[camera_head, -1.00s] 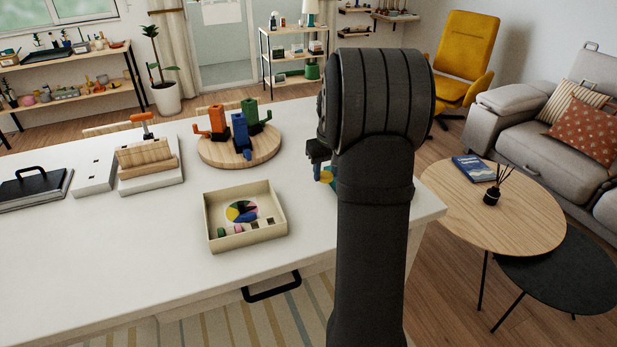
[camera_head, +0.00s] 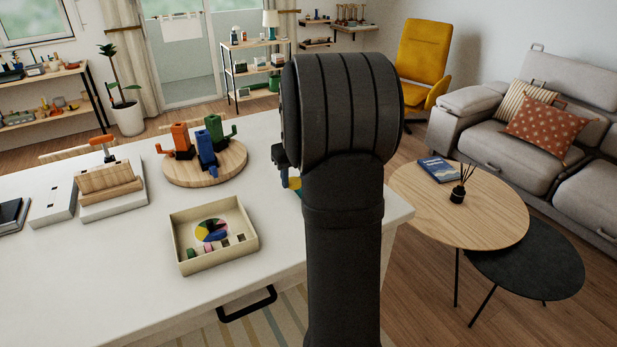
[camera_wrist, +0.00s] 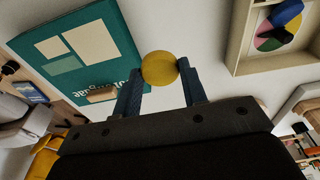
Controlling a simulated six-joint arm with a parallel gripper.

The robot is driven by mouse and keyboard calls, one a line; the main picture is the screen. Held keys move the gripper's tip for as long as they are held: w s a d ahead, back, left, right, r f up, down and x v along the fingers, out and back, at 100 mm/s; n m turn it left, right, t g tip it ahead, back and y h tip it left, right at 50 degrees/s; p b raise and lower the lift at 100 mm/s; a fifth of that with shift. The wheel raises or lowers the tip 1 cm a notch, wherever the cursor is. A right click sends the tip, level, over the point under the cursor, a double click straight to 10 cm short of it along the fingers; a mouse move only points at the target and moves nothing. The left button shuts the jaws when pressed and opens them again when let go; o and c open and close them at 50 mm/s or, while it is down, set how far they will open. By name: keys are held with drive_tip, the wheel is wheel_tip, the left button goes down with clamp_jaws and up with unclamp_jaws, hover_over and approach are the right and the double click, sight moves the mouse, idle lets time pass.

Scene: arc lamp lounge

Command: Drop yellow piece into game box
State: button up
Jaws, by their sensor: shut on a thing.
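My gripper (camera_wrist: 160,88) is shut on the yellow piece (camera_wrist: 159,67), a round disc held between its two blue fingertips in the wrist view. In the head view the yellow piece (camera_head: 295,183) shows only partly, beside my dark arm, which hides most of the gripper. The game box (camera_head: 178,243) is a shallow cream tray on the white table, left of my gripper. Inside lie a multicoloured round wheel (camera_head: 212,230) and several small pieces. In the wrist view the box (camera_wrist: 236,43) is at the upper right, apart from the yellow piece.
A teal game board or book (camera_wrist: 118,40) lies near the gripper, mostly hidden by my arm in the head view. A round wooden board (camera_head: 232,163) with orange, blue and green figures stands behind the box. White table (camera_head: 110,270) is clear left of the box.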

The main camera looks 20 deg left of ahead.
drive_tip(key=s+a+r, duration=0.2)
drive_tip(key=s+a, duration=0.5)
drive_tip(key=a, duration=0.2)
drive_tip(key=s+a+r, duration=0.2)
drive_tip(key=s+a, duration=0.5)
drive_tip(key=a, duration=0.1)
drive_tip(key=shift+s+f, duration=0.1)
drive_tip(key=shift+f, duration=2.65)
drive_tip(key=o, duration=1)
wheel_tip(320, 180, up, 17)
drive_tip(key=s+d, duration=0.1)
drive_tip(key=shift+s+d+r, duration=0.2)
drive_tip(key=shift+s+d, duration=0.05)
